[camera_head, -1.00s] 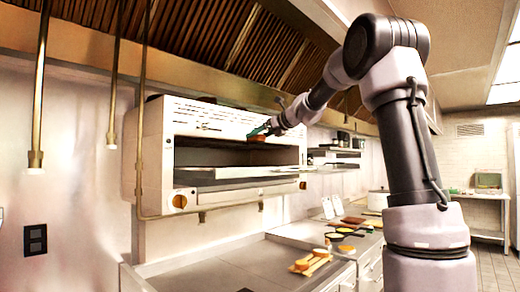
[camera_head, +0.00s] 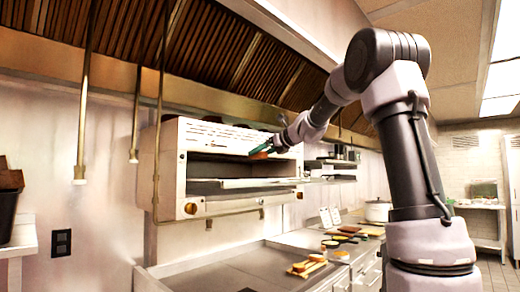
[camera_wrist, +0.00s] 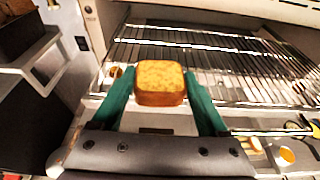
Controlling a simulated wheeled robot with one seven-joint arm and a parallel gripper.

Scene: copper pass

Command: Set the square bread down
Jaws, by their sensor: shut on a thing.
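The square bread (camera_wrist: 160,83) is a golden-brown block with rounded corners, held between the two green fingers of my gripper (camera_wrist: 160,92) in the wrist view. In the head view my gripper (camera_head: 268,148) is in front of the wall-mounted broiler's opening, with the bread (camera_head: 260,154) showing as a small orange-brown patch at its tip. In the wrist view the broiler's wire rack (camera_wrist: 215,62) lies beyond and below the bread. The bread appears raised and apart from the rack, though the exact gap is hard to judge.
The white broiler (camera_head: 172,165) hangs above a steel counter (camera_head: 235,262). Bread pieces on a small board (camera_head: 306,266), pans and a pot (camera_head: 377,210) stand on the counter. A shelf with a dark container (camera_head: 8,205) is at far left.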

